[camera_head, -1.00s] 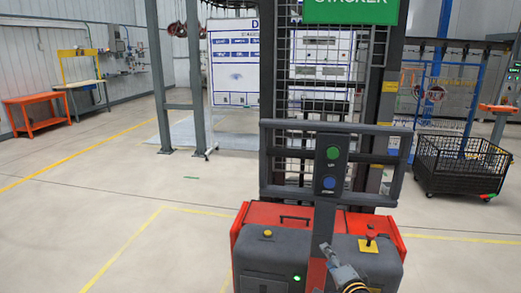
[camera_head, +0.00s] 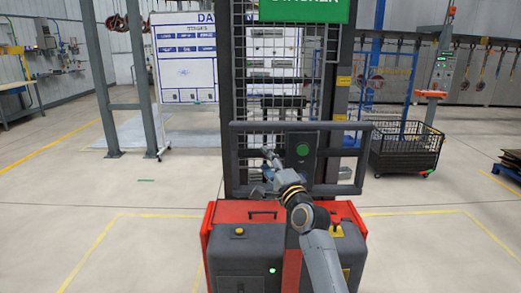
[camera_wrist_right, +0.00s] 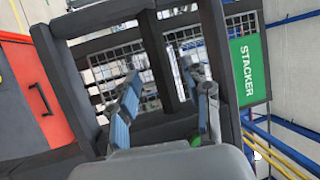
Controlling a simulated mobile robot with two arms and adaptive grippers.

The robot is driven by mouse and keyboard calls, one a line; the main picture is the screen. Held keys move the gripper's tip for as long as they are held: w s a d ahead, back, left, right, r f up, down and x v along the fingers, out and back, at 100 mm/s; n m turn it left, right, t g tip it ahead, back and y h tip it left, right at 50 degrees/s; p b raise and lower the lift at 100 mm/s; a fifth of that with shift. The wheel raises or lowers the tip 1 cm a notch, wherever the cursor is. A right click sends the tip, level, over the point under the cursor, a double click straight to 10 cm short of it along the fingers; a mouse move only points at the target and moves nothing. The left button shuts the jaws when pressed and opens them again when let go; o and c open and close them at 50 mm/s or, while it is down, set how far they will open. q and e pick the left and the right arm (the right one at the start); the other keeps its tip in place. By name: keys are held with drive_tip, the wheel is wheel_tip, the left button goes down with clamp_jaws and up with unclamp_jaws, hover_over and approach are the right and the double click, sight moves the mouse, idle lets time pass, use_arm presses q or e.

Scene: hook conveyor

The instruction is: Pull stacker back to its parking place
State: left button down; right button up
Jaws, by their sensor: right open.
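The stacker (camera_head: 262,240) stands in front of me, with a red and dark grey body, a mesh-backed mast and a green sign (camera_head: 305,9). Its dark grey handle frame (camera_head: 345,188) carries a post with a green button (camera_head: 302,150). My right gripper (camera_head: 268,160) is raised at the handle frame, left of the post. In the right wrist view its two blue-padded fingers (camera_wrist_right: 165,105) are spread, with dark handle bars (camera_wrist_right: 160,60) beyond and between them. I cannot tell whether they touch. My arm hides the lower post. My left gripper is out of view.
Yellow floor lines (camera_head: 92,255) run around the stacker's front area. A black mesh cart (camera_head: 405,150) stands to the right, a grey steel frame (camera_head: 103,90) and a white board (camera_head: 185,60) behind left. The floor at left is clear.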

sight(264, 156)
drive_tip(key=shift+x, duration=2.5)
clamp_jaws()
